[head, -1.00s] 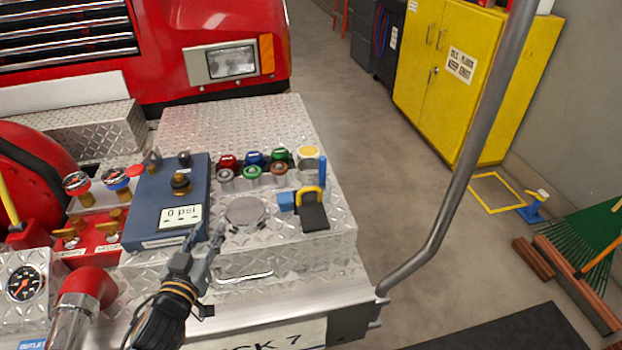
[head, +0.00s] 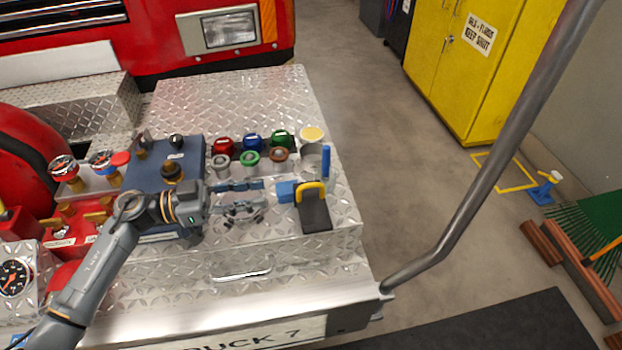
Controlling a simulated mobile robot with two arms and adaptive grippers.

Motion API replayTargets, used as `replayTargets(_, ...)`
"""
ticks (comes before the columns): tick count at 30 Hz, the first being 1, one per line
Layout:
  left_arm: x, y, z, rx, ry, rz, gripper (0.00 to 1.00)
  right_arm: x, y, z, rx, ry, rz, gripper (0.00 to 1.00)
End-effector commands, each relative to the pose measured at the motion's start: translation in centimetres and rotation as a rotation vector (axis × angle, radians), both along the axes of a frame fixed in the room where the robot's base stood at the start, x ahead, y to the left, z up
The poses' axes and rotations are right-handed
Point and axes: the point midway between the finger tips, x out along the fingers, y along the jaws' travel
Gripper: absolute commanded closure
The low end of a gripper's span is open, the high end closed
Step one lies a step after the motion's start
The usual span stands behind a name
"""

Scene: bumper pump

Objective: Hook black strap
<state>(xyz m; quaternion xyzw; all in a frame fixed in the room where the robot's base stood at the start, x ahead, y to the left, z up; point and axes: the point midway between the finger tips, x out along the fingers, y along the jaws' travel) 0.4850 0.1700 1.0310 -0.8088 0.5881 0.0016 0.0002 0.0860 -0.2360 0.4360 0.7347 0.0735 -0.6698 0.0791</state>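The black strap (head: 315,213) lies on the diamond-plate bumper top near its right side. A yellow loop-shaped piece (head: 322,187) arches at the strap's upper end, and a blue block (head: 286,191) sits just left of it. My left gripper (head: 264,194) points right with its two fingers apart and nothing visible between them. Its fingertips are a short way left of the blue block and the strap. Whether the strap is fastened to the yellow piece I cannot tell. My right gripper is not in view.
Several coloured caps (head: 252,143) stand behind the gripper, and a blue upright handle (head: 326,162) rises behind the strap. A blue pump box (head: 165,160) is partly hidden by my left arm. A grey rail (head: 490,165) rises at the bumper's right. The bumper's back area is clear.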

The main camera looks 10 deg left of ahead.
Motion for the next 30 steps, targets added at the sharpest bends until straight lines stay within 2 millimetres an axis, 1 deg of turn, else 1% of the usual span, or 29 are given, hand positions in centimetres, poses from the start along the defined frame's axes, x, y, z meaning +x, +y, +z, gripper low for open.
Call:
replayTargets(1, 0.3, -1.1, 0.4, -0.006, -0.001, -0.003, 0.67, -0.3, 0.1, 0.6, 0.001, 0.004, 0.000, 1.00)
replayTargets(9, 2.1, -6.6, 0.5, -0.007, -0.001, -0.001, 0.67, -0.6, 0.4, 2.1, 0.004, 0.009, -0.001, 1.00)
replayTargets(12, 2.7, -8.4, 0.4, -0.007, -0.001, 0.000, 0.67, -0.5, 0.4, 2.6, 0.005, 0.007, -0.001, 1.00)
replayTargets(15, 3.2, -9.7, 0.3, -0.005, -0.001, 0.001, 0.67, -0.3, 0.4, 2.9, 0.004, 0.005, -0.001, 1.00)
replayTargets(18, 3.5, -10.7, 0.3, -0.005, -0.002, 0.001, 0.67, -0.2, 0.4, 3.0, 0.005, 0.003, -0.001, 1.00)
replayTargets(21, 3.6, -11.2, 0.1, -0.003, -0.001, 0.001, 0.67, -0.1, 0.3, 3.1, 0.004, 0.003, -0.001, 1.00)
replayTargets(30, 3.6, -11.3, 0.1, -0.003, -0.001, 0.001, 0.67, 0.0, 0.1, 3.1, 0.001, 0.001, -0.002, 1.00)
